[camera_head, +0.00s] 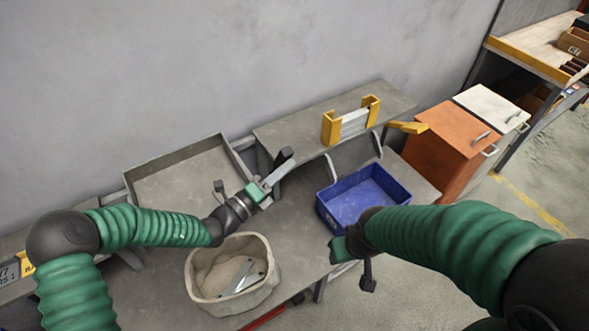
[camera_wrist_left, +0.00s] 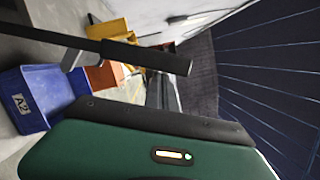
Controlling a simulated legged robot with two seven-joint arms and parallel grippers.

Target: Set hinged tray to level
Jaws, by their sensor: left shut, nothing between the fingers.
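A grey tray with low raised walls (camera_head: 185,148) lies at the left of the bench against the wall; I take it as the hinged tray. Its front part is partly hidden by my left arm, and I cannot tell its exact tilt. My left gripper (camera_head: 284,165) is shut and empty, just right of the tray's right wall, by the grey shelf's left end. In the left wrist view a dark bar (camera_wrist_left: 145,56) crosses above my green gripper body; I cannot tell what it is.
A blue bin (camera_head: 322,205) stands on the bench; it also shows in the left wrist view (camera_wrist_left: 45,85). A beige sack (camera_head: 232,297) holding metal brackets stands in front. A grey shelf (camera_head: 295,133) carries a yellow-ended holder (camera_head: 330,128). An orange cabinet (camera_head: 440,150) stands at right.

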